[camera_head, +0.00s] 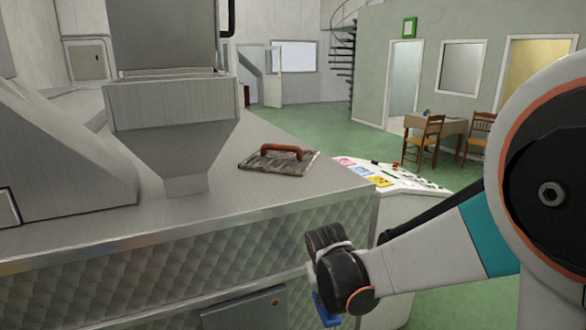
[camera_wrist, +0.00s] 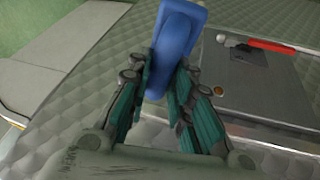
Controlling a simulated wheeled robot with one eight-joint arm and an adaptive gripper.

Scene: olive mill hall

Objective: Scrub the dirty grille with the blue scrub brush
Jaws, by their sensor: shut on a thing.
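The blue scrub brush (camera_wrist: 176,48) is between the teal-padded fingers of my gripper (camera_wrist: 160,88) in the wrist view, and the gripper is shut on it. In the head view my gripper (camera_head: 332,285) is at lower right, in front of the machine's side, with a bit of the blue brush (camera_head: 325,311) showing below it. Its bristles cannot be made out. The dirty grille (camera_head: 290,167), a stained grey plate with a red-brown handle (camera_head: 281,151), lies flat on the metal machine top. My gripper is apart from it, lower and nearer.
A steel hopper (camera_head: 175,115) stands on the machine top (camera_head: 215,205), left of the grille. A control panel (camera_head: 385,178) with coloured labels is to the right. The quilted metal side (camera_head: 170,265) drops below the top's front edge. A table and chairs (camera_head: 425,139) stand farther back.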

